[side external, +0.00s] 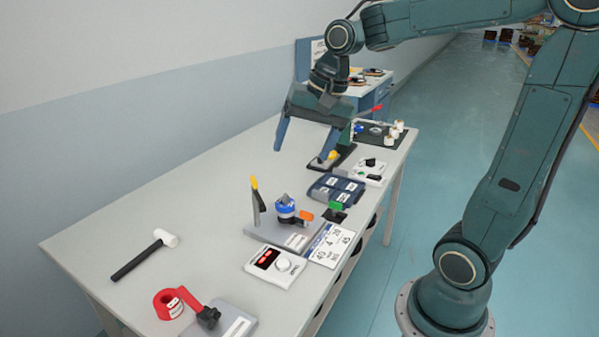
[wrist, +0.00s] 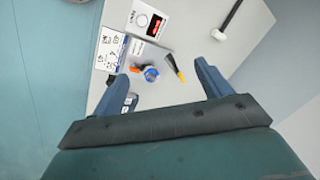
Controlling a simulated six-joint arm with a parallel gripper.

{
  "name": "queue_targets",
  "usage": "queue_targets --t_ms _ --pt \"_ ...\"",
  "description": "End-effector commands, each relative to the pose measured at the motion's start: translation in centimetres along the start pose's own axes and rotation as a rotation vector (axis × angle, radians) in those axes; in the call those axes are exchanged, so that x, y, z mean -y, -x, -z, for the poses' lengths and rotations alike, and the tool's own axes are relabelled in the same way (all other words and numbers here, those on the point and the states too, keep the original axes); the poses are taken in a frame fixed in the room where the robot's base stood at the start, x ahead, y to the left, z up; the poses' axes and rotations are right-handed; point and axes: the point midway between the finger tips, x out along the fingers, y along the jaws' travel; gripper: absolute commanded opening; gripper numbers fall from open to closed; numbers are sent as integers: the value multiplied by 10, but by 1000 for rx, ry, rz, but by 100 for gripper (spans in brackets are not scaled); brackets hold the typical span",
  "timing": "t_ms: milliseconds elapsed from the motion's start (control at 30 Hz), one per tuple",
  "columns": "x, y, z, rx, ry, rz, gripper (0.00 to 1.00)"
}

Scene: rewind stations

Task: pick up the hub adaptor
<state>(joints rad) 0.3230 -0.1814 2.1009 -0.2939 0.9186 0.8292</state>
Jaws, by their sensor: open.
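I cannot tell for certain which part is the hub adaptor. A blue round part with a grey top (side external: 285,206) sits on a grey station base (side external: 262,231) in mid-table; an orange piece (side external: 306,215) is beside it. A yellow-tipped black upright (side external: 257,198) stands at its left. In the wrist view the blue part (wrist: 151,74) shows between the fingers, with the yellow-tipped upright (wrist: 175,68) to its right. My gripper (side external: 302,154) is open and empty, above the table and behind the station, apart from it. It also shows in the wrist view (wrist: 163,70).
A white box with a red display (side external: 275,264) and a printed card (side external: 331,245) lie in front of the station. A dark blue tray (side external: 336,187) and a dark tray with white cylinders (side external: 380,133) lie toward the back. A hammer (side external: 145,255) lies left; the table's left middle is clear.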

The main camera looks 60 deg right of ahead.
Motion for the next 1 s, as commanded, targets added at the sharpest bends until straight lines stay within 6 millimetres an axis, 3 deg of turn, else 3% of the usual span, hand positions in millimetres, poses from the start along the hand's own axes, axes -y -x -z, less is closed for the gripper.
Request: queue_targets --t_ms 233,467,800,1000 --pt "1 -29 56 65 -318 -16 77" --pt "-11 -60 106 122 -610 -33 77" --pt "-51 -113 173 209 -1042 -69 77" --pt "-76 -138 196 249 -1229 -89 77"
